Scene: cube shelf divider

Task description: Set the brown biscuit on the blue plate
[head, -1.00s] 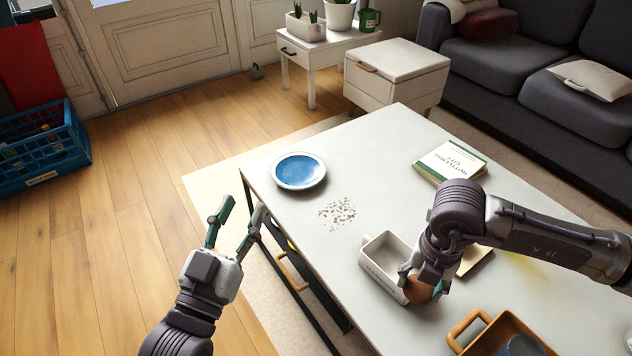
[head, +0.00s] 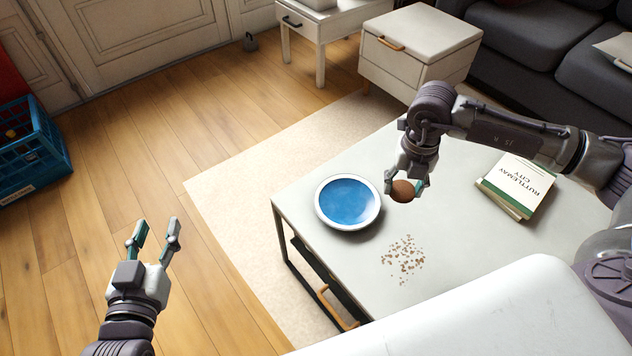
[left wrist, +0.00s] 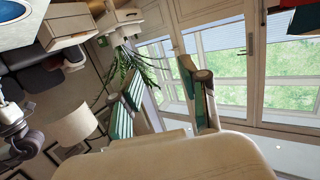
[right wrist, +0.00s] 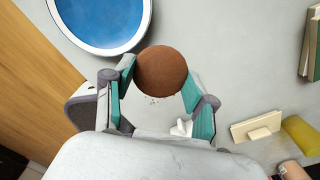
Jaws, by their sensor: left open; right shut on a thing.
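The brown biscuit (head: 403,190) is round and held between the fingertips of my right gripper (head: 405,188), above the table just right of the blue plate. In the right wrist view the biscuit (right wrist: 161,71) sits between the teal finger pads. The blue plate (head: 347,202) has a white rim and lies empty near the table's left corner; part of it shows in the right wrist view (right wrist: 100,20). My left gripper (head: 155,232) is open and empty, over the floor left of the table.
Crumbs (head: 404,258) lie on the table (head: 340,265) in front of the plate. Books (head: 518,186) lie to the right. A white part of my body covers the near side of the table. A white cabinet (head: 415,50) stands behind.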

